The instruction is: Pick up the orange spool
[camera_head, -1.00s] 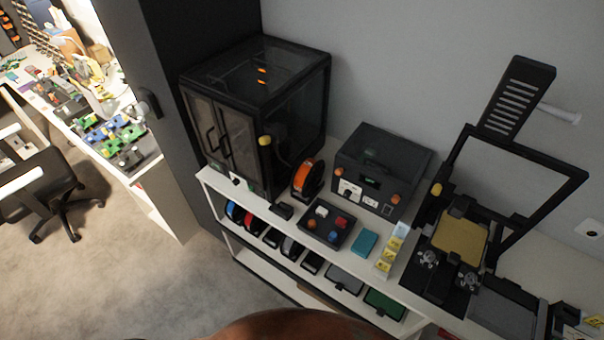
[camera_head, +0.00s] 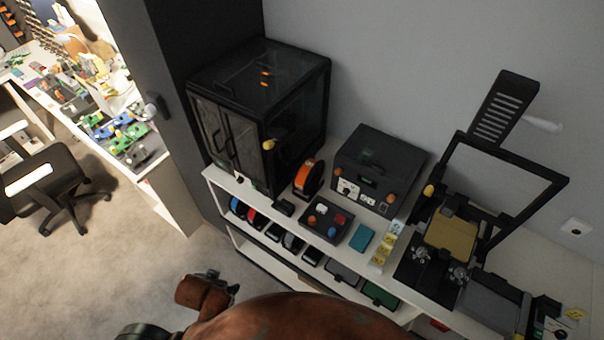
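The orange spool (camera_head: 308,178) stands upright on the top of the white shelf unit, between the black enclosed cabinet machine and a dark box device. It has an orange rim and dark sides. Part of my rust-coloured body and arm shows at the bottom edge.
The black enclosed machine (camera_head: 258,108) stands left of the spool, the dark box device (camera_head: 379,168) right. A tray with coloured knobs (camera_head: 327,221) sits in front. More spools fill the white shelf unit (camera_head: 228,183) below. An open-frame printer (camera_head: 455,235) stands right.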

